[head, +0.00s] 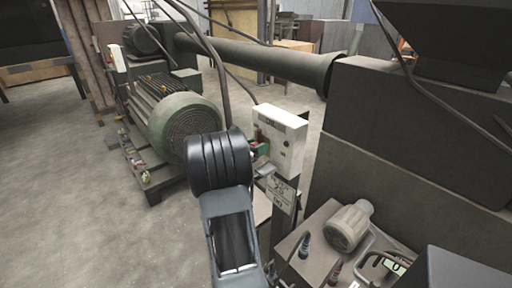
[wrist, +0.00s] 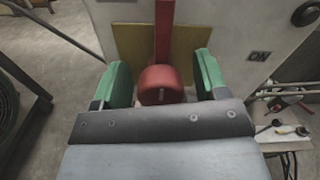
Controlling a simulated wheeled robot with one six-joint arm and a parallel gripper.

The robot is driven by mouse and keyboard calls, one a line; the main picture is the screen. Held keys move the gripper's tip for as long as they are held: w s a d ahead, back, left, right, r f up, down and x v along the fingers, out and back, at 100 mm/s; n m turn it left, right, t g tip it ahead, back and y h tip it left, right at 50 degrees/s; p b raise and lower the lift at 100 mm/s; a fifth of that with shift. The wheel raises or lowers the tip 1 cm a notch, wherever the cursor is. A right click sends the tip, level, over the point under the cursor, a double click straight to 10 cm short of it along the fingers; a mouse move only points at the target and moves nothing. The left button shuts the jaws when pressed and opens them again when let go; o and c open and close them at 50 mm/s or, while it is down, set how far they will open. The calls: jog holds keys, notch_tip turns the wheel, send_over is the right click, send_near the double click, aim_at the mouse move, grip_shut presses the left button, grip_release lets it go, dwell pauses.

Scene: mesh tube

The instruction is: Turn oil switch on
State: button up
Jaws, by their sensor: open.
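The oil switch is a white box (head: 279,137) on a post, with a red lever on its left side in the head view. In the wrist view the red lever (wrist: 161,80) has an upright arm and a round red hub, in front of a yellowish plate (wrist: 188,50). My gripper (wrist: 162,84) is open, with one green finger on each side of the red hub and visible gaps between. In the head view my gripper (head: 262,148) is at the box, partly hidden by my arm.
A large green motor (head: 180,115) stands on a base to the left. A dark machine body (head: 400,140) stands close on the right. A small grey motor (head: 348,225) sits on a bench at the lower right. The floor at left is clear.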

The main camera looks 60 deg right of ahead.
jog(key=c, duration=0.9)
